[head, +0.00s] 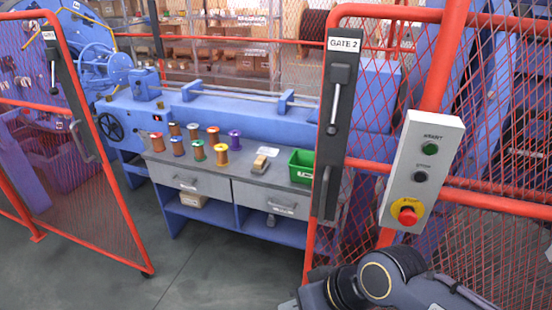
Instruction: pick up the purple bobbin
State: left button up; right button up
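The purple bobbin (235,140) stands upright on the grey top of a workbench (247,169), at the right end of the back row of bobbins. Several other bobbins stand beside it, among them a red one (213,134), a green one (198,150) and a yellow one (221,154). No gripper shows. Part of my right arm is at the bottom right, well in front of the bench; its gripper is out of the picture, and my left arm is not seen.
A red mesh gate (85,150) stands swung open on the left. A GATE 2 post (335,120) and a control box (422,170) with a red stop button are on the right. A green bin (301,166) sits on the bench. The floor (215,265) between is clear.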

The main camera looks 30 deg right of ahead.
aim_at(236, 141)
jog(key=z, duration=2.85)
jog(key=u, duration=2.1)
jog(key=i+j+u, duration=0.1)
jog(key=i+u, duration=0.35)
jog(key=i, duration=0.8)
jog(key=i+j+z, duration=0.15)
jog(key=i+z, duration=0.15)
jog(key=i, duration=0.3)
jog(key=i+j+z, duration=0.35)
jog(key=i, duration=0.2)
jog(key=i+j+z, duration=0.3)
jog(key=i, duration=0.25)
